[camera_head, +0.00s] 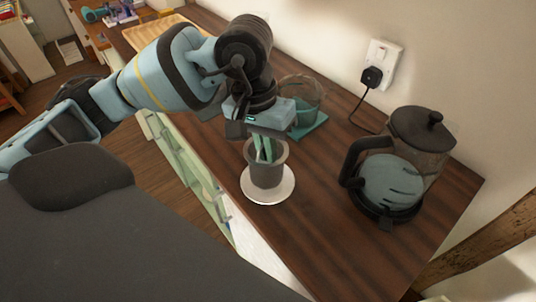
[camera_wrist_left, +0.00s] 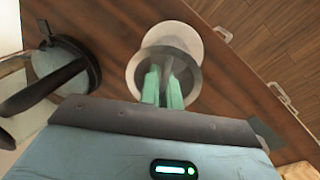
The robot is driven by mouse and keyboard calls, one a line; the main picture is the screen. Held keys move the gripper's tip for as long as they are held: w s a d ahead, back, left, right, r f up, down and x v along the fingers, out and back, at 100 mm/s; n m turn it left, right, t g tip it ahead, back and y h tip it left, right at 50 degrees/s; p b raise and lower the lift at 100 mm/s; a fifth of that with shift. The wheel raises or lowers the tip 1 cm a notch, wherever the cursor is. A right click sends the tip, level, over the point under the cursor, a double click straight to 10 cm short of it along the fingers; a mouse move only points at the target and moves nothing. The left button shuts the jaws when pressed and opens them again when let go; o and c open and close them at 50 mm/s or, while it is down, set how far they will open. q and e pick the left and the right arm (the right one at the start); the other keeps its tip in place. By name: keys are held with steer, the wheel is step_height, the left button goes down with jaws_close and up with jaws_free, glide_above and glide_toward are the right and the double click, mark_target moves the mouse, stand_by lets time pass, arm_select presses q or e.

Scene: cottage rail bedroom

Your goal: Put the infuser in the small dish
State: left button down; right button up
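My left gripper (camera_head: 265,150) points down into a grey cup (camera_head: 267,177), its two green fingers inside the rim. The fingers are close together, and a thin grey piece, seemingly the infuser (camera_wrist_left: 168,68), shows between their tips in the left wrist view. The rest of it is hidden in the cup. The cup stands upright on a round white saucer (camera_head: 270,197). I cannot tell whether this saucer is the small dish; no other small dish is clear. The cup also shows in the wrist view (camera_wrist_left: 191,72). My right gripper is out of view.
A clear glass vessel (camera_head: 301,95) on a teal square base (camera_head: 310,129) stands behind my gripper. A plug and cord (camera_head: 371,78) are at the wall. The counter (camera_head: 310,225) in front is clear.

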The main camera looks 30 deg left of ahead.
arm_select(q)
steer(key=shift+w+a, duration=0.1)
steer(key=shift+w, duration=0.25)
steer(key=shift+w+f+p, duration=0.1)
steer(key=shift+f+p, duration=0.2)
steer(key=shift+f, duration=1.5)
steer(key=shift+f, duration=0.1)
steer(key=shift+f, duration=0.15)
steer(key=c, duration=1.6)
jaws_free()
steer(key=r, duration=0.4)
steer(key=a+r, duration=0.1)
steer(key=r, duration=0.3)
steer(key=a+r, duration=0.1)
steer(key=r, duration=0.3)
steer(key=shift+r, duration=0.15)
